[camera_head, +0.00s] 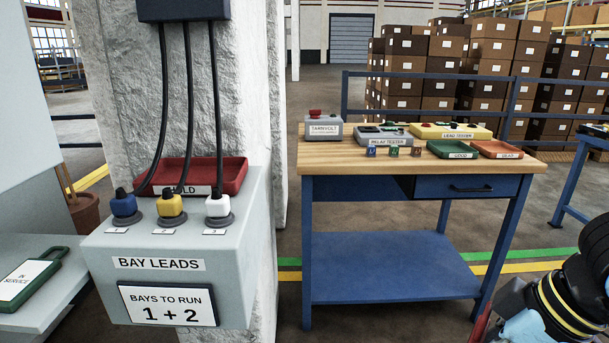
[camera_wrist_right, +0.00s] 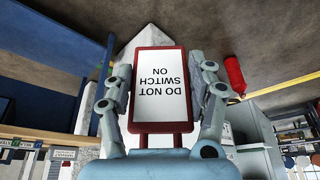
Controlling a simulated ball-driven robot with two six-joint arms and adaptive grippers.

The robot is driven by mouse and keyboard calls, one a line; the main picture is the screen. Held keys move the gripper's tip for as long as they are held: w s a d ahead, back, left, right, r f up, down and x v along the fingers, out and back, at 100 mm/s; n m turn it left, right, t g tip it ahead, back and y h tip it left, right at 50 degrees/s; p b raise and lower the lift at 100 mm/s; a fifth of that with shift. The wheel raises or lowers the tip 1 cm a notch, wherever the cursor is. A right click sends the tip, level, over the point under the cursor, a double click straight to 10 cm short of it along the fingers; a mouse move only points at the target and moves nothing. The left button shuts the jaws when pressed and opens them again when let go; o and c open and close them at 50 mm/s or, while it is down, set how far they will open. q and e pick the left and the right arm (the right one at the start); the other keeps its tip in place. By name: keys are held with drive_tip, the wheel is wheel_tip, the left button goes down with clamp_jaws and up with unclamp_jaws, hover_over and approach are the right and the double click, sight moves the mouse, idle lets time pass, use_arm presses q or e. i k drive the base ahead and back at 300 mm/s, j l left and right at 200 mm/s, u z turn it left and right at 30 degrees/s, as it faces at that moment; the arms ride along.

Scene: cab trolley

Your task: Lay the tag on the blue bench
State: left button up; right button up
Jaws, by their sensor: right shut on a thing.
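The red-framed tag (camera_wrist_right: 158,135) reads "DO NOT SWITCH ON" and shows upside down in the right wrist view. My right gripper (camera_wrist_right: 157,80) is shut on it, one finger at each side. In the head view my right arm is at the lower right, and a sliver of red beside it looks like the tag's edge. The blue bench (camera_head: 393,265), with a wooden top (camera_head: 330,157), stands right of centre, beyond and left of that arm. My left gripper is not in view.
On the bench top are a grey Tarnvolt box (camera_head: 323,127), a relay tester (camera_head: 385,137), a yellow lead tester (camera_head: 450,131), and green (camera_head: 452,150) and orange (camera_head: 497,150) trays. Its front left top is bare. The bay leads box (camera_head: 165,250) stands left.

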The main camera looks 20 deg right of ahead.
sight(326, 154)
drive_tip(key=i+l+u, duration=0.1)
drive_tip(key=l+u, duration=0.35)
drive_tip(key=l, duration=0.8)
drive_tip(key=k+l+u, duration=0.1)
drive_tip(key=l+u, duration=0.4)
drive_tip(key=l, duration=0.75)
